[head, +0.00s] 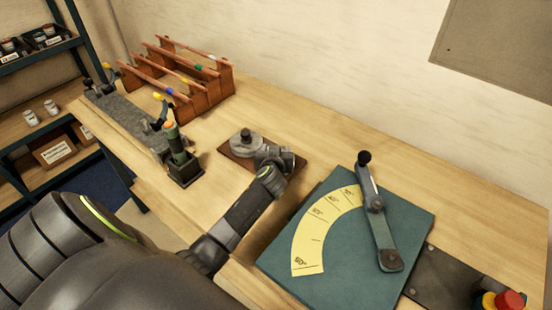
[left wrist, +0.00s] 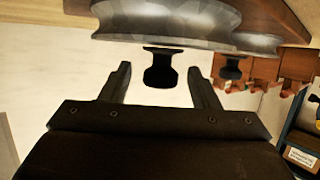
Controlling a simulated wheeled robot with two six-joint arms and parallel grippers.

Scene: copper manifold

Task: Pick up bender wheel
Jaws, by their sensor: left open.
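A grey bender wheel (head: 246,144) with a black knob lies on a brown wooden board (head: 228,158) in mid-bench. My left gripper (head: 274,157) is over the right part of that board and hides what is under it. In the left wrist view, which appears upside down, a large grey wheel (left wrist: 185,18) fills the top. Its black knob (left wrist: 160,68) shows between the open fingers of my left gripper, with gaps on both sides. A second wheel with a smaller knob (left wrist: 231,70) is farther off to the right. My right gripper is not in view.
A teal bending plate (head: 290,283) with a yellow angle scale and lever stands to the right. The bench behind the board is clear.

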